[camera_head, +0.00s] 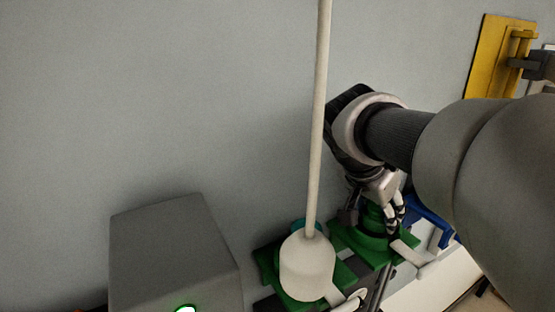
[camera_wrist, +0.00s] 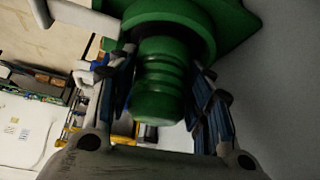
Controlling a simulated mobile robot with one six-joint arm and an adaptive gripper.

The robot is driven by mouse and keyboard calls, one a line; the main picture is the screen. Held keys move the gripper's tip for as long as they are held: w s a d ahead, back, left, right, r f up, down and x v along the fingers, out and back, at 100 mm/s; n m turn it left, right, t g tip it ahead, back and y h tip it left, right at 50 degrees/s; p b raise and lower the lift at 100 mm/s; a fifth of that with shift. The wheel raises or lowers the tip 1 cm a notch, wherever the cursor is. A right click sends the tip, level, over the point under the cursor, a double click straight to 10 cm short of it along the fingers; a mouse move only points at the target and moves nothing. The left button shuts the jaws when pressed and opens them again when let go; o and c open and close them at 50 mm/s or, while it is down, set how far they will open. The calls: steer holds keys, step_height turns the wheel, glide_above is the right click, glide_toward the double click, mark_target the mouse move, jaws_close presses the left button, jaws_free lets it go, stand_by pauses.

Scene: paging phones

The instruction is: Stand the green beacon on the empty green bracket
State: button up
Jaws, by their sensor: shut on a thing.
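The green beacon (camera_head: 371,219) has a ribbed, narrow upper part and a wide round base. In the wrist view the beacon (camera_wrist: 163,80) sits between my two fingers. My gripper (camera_head: 375,212) points down and is shut on its narrow part. A flat green bracket (camera_head: 340,235) lies under the beacon in the head view, and part of this bracket (camera_wrist: 238,22) shows beyond the base in the wrist view. The base is at the bracket; whether it bears fully on it is hard to tell. My fingers hide part of the beacon.
Left of it, a cream cylinder with a tall pole (camera_head: 307,268) stands on another green bracket (camera_head: 267,262). A grey box (camera_head: 170,250) is at lower left. Blue (camera_head: 430,217) and yellow (camera_head: 488,50) brackets are to the right. The grey wall (camera_head: 180,90) is bare at upper left.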

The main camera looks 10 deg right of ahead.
steer(key=shift+f, duration=0.1)
steer(key=o, duration=1.1)
steer(key=v, duration=1.2)
